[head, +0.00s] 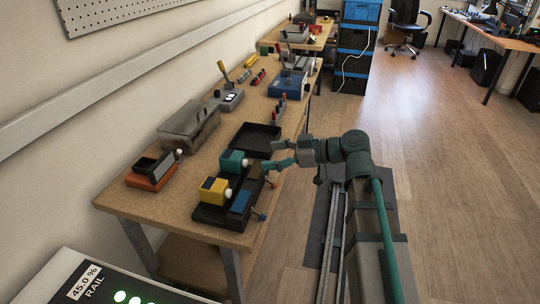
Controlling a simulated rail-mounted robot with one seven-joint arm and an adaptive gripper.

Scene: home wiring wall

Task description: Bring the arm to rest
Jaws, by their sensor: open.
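My gripper (270,155) is at the end of my green and grey arm, at the right edge of the near wooden bench. Its two teal fingers point left and stand apart, with nothing seen between them. It is close to a dark fixture (211,214) that holds a teal block (233,161) and a yellow block (214,190). I cannot tell whether the fingers touch the fixture.
On the bench (125,203) are an orange-based device (151,171), a lidded clear box (188,126), a black tray (256,139) and a blue device (288,84). Stacked bins (354,50) stand behind. The floor (455,170) at right is clear.

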